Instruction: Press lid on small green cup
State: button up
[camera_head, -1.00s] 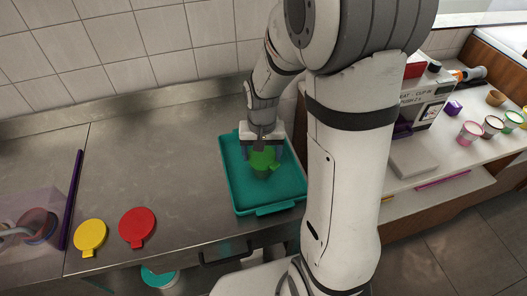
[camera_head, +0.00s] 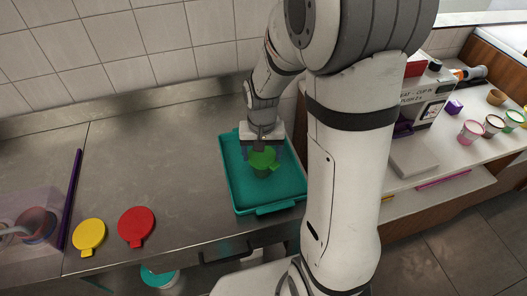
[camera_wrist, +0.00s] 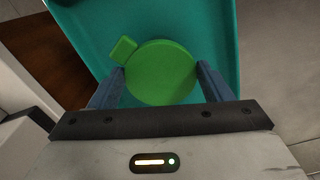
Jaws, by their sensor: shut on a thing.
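A bright green lid (camera_head: 263,159) sits at the top of the small green cup (camera_head: 262,173) in the teal tray. The cup shows only as a dark piece below the lid; whether the lid is fully seated I cannot tell. My gripper (camera_head: 264,148) is directly above, pointing down, with its fingers at the lid. In the wrist view my gripper (camera_wrist: 160,82) has its two blue fingers on either side of the round green lid (camera_wrist: 160,72), touching its edges. The lid's tab points to the upper left there. The cup is hidden under the lid in the wrist view.
The teal tray (camera_head: 236,190) lies on the steel counter. A red lid (camera_head: 136,227) and a yellow lid (camera_head: 89,235) lie left of it, near a purple bar (camera_head: 71,200). Several cups, including a pink one (camera_head: 470,132), stand on the white counter at right. Counter between lids and tray is clear.

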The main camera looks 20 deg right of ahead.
jog(key=o, duration=1)
jog(key=shift+o, duration=0.4)
jog(key=shift+r+p, duration=2.15)
jog(key=shift+r, duration=0.85)
jog(key=shift+c, duration=0.2)
grip_shut()
